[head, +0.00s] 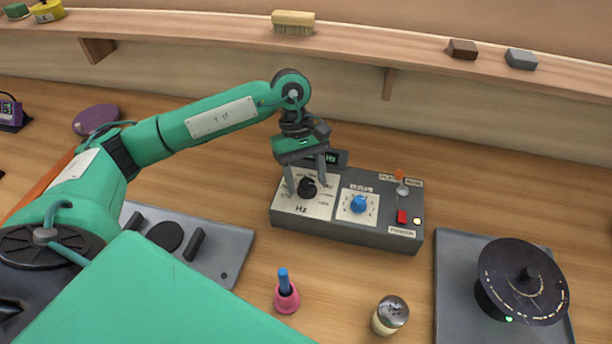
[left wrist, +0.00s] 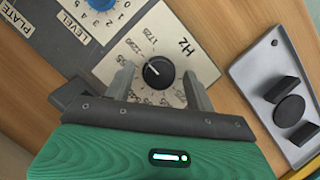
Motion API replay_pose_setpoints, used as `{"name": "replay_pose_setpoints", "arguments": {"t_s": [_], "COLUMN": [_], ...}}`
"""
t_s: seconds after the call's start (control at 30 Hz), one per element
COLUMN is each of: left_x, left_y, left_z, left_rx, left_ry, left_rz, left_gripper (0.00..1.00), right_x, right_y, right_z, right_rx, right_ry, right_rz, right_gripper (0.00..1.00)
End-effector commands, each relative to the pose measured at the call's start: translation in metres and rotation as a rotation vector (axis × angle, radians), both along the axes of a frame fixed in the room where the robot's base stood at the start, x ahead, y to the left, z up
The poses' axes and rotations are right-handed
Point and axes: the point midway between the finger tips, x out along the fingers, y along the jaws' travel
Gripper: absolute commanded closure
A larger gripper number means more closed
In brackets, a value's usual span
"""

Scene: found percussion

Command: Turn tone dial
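The tone dial (head: 307,187) is a black knob on a cream plate marked Hz, on the left part of a grey control box (head: 345,232). In the left wrist view the dial (left wrist: 158,72) has a white pointer line and numbers around it. My left gripper (head: 306,185) points down over the dial. Its two fingers are apart, one on either side of the knob, and in the left wrist view (left wrist: 158,85) gaps show between knob and fingers. A small display (head: 330,158) behind the gripper is partly hidden. My right gripper is not in view.
The box also has a blue level knob (head: 358,204), a red switch (head: 402,217) and an orange-tipped lever (head: 400,177). A dark disc (head: 522,280) on a grey plate stands right. A pink holder (head: 286,297) and a shaker (head: 390,315) stand in front.

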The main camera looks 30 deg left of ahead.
Motion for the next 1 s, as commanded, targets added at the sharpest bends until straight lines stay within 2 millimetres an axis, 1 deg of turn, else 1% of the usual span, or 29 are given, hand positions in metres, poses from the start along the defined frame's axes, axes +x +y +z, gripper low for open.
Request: {"name": "replay_pose_setpoints", "arguments": {"t_s": [0.23,0.37,0.5,0.7,0.8,0.9,1.0], "left_x": [0.000,0.003,0.010,0.020,0.025,0.029,0.031], "left_y": [0.000,0.003,0.011,0.025,0.031,0.036,0.039], "left_z": [0.000,0.008,0.031,0.075,0.094,0.109,0.119], "left_rx": [0.000,0.001,0.000,0.000,-0.001,-0.001,0.000], "left_ry": [0.000,-0.002,-0.005,-0.003,-0.004,-0.003,-0.001], "left_rz": [0.000,0.000,0.002,0.001,0.002,0.001,0.000], "left_gripper": [0.45,0.45,0.45,0.45,0.45,0.45,0.45], "right_x": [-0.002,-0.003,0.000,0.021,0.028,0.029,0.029], "right_y": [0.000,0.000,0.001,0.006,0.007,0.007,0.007], "right_z": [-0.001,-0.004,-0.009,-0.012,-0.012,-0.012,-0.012], "right_rx": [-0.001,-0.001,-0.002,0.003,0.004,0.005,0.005], "right_ry": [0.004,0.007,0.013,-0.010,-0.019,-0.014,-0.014], "right_rz": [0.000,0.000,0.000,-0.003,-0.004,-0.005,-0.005], "right_gripper": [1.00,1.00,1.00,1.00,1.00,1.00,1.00]}}
